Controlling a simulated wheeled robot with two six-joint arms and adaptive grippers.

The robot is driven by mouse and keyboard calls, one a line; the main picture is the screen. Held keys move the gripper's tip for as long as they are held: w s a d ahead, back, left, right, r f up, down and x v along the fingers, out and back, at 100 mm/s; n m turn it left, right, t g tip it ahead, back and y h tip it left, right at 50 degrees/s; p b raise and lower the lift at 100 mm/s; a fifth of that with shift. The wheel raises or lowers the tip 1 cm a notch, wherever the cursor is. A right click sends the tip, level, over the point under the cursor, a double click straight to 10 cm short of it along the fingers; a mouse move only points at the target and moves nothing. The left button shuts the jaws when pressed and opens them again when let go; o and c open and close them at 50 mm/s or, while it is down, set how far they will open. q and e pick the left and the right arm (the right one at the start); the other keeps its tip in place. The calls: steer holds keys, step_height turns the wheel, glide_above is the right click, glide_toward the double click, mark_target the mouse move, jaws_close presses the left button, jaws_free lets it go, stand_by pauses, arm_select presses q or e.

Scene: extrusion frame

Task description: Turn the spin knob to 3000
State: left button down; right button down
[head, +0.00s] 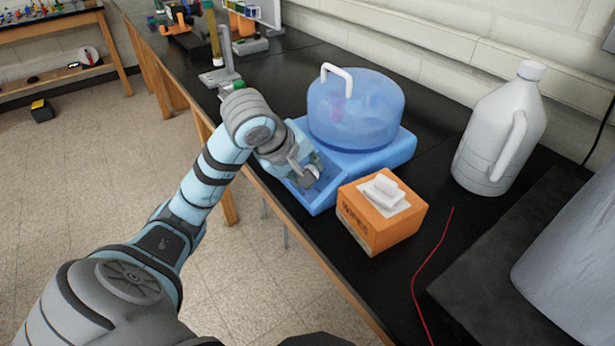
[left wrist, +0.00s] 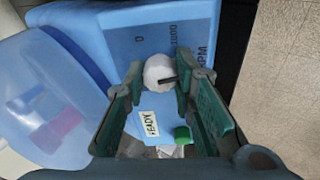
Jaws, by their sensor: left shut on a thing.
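A blue spinner (head: 399,152) with a clear blue dome lid (head: 357,117) and white handle stands on the black bench. My left gripper (head: 306,178) is at the front panel of the spinner. In the left wrist view, its green fingers (left wrist: 162,88) are shut on a round white knob (left wrist: 157,69) with a dark pointer mark directed to the right of the picture. Dial marks "0", "1000" and "RPM" show on the panel. My right gripper is not in view.
An orange wipes box (head: 366,222) stands close in front of the spinner. A white jug (head: 499,130) is at the right, and a red wire (head: 431,265) lies on the bench (head: 330,258). Other equipment (head: 218,55) stands at the far left end.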

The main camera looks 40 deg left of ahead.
arm_select(q)
steer(key=m+b, duration=0.1)
steer(key=m, duration=0.1)
steer(key=m+b, duration=0.1)
steer(key=shift+f+m+t, duration=0.2)
steer(key=shift+m+t, duration=0.1)
steer(key=shift+m, duration=0.1)
steer(key=m+b, duration=0.2)
steer(key=m, duration=0.1)
steer(key=shift+m+h, duration=0.4)
steer(key=m+b, duration=0.1)
steer(key=m, duration=0.1)
steer(key=shift+m, duration=0.3)
steer(key=shift+r+m+t+h+b, duration=0.1)
steer(key=shift+m+t+h+b, duration=0.35)
steer(key=shift+m, duration=1.35)
steer(key=c, duration=1.3)
jaws_free()
steer(key=shift+a, duration=0.1)
steer(key=shift+c, duration=0.2)
